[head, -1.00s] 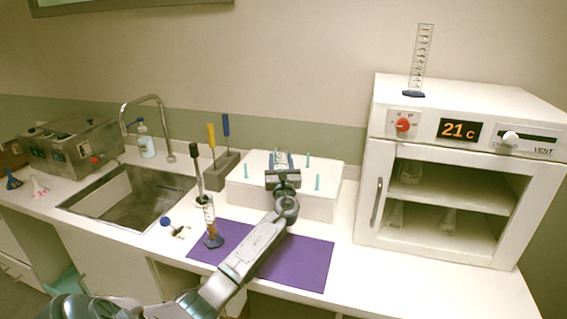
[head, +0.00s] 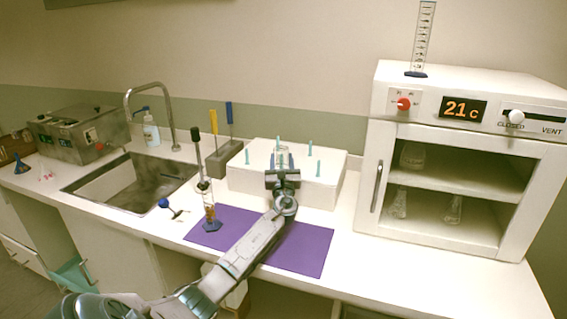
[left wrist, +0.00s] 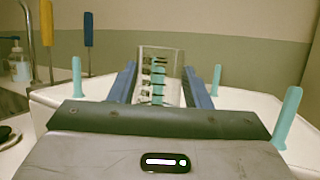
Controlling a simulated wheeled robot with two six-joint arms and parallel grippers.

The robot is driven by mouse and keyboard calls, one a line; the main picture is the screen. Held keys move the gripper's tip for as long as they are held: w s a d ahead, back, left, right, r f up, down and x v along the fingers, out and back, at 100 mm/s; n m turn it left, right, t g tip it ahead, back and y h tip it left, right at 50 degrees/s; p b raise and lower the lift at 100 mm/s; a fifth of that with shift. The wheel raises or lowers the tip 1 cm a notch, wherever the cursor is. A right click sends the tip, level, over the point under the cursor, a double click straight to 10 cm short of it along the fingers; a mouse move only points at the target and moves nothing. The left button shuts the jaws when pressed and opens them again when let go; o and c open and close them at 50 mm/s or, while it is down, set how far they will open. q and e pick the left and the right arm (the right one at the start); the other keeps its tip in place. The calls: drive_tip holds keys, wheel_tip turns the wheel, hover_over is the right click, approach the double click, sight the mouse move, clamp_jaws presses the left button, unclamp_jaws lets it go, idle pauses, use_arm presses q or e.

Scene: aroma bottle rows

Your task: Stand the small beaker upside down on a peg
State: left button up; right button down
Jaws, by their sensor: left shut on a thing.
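The small clear beaker with dark marks (left wrist: 173,68) is between the blue fingers of my left gripper (left wrist: 160,85), which is shut on it. In the head view the beaker (head: 283,153) and my left gripper (head: 281,166) are over the white peg board (head: 240,180). In the left wrist view a teal peg (left wrist: 158,85) shows through the beaker's glass; I cannot tell whether it is inside or behind it. Other teal pegs stand clear around it, one at the right (left wrist: 287,118) and one at the left (left wrist: 77,77). My right gripper is not in view.
A purple mat (head: 305,252) lies in front of the board, with a cylinder holding a brush (head: 210,213) on its left. A holder with tools (head: 230,153) stands left of the board. A white oven (head: 365,190) stands at the right, a sink (head: 120,187) at the left.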

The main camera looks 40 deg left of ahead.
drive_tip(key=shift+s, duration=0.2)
use_arm(q)
drive_tip(key=o, duration=0.9)
drive_tip(key=shift+o, duration=1.2)
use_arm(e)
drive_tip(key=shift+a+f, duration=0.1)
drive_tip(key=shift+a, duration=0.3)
use_arm(q)
drive_tip(key=p+v, duration=0.2)
drive_tip(key=v, duration=0.9)
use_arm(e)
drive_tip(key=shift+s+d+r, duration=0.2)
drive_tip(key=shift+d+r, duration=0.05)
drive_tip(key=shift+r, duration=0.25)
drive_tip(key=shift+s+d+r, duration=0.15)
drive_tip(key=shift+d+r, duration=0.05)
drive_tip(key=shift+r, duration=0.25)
use_arm(q)
drive_tip(key=shift+w+a+f, duration=0.1)
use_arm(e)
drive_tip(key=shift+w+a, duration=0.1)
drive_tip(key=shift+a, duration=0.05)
